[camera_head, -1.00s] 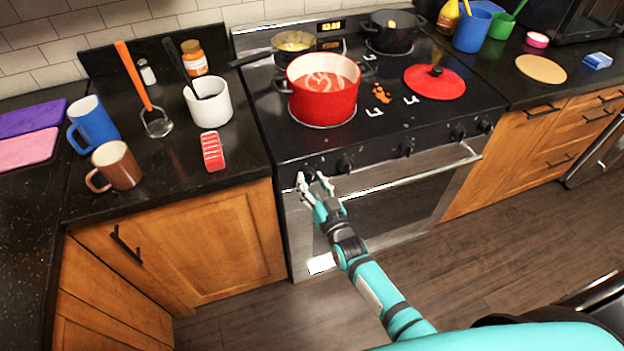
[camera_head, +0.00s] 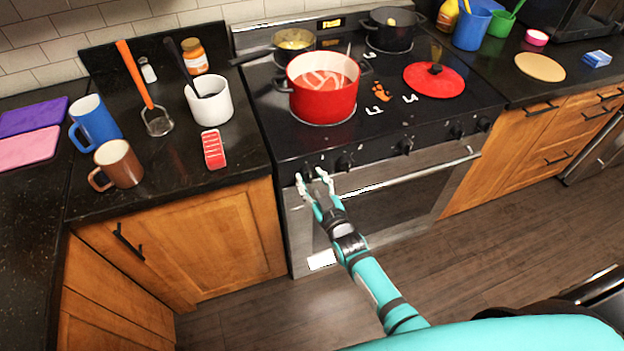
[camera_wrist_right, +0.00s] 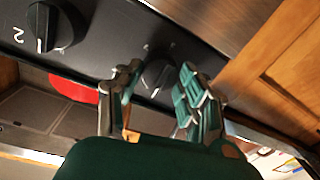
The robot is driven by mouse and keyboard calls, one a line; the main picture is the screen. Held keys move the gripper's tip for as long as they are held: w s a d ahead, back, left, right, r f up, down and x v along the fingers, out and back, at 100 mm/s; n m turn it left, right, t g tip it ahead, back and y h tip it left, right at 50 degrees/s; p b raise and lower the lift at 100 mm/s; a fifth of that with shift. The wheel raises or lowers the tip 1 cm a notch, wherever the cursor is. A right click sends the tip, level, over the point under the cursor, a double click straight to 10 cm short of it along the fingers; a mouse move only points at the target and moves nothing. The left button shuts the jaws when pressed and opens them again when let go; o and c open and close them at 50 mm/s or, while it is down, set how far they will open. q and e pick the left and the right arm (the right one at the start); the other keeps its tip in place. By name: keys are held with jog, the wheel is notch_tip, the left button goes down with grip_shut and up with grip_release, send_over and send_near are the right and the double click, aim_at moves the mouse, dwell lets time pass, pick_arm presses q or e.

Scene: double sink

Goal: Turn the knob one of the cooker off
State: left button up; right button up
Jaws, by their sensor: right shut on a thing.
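The cooker (camera_head: 420,200) stands in the middle of the head view, with a row of black knobs along its front panel. My right gripper (camera_head: 312,178) is at the leftmost knob (camera_head: 308,168). In the right wrist view its two fingers (camera_wrist_right: 158,88) are on either side of that knob (camera_wrist_right: 157,70), shut on it. The knob's marking is too dim to read. The neighbouring knob (camera_wrist_right: 48,28), marked 2, is free to the left in that view. My left gripper is not in view.
A red pot (camera_head: 322,92), a pan (camera_head: 292,48) and a black pot (camera_head: 391,30) stand on the hob, with a red lid (camera_head: 433,84). The oven handle (camera_head: 420,176) runs just below the knobs. The left counter holds mugs (camera_head: 95,124) and utensils.

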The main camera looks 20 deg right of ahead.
jog(key=shift+f, duration=0.2)
jog(key=o, duration=1.2)
jog(key=shift+r, duration=0.1)
jog(key=shift+s, duration=0.1)
jog(key=s, duration=0.8)
jog(key=s+d, duration=0.1)
jog(key=s, duration=0.2)
jog(key=shift+s+d, duration=0.1)
jog(key=shift+s, duration=0.3)
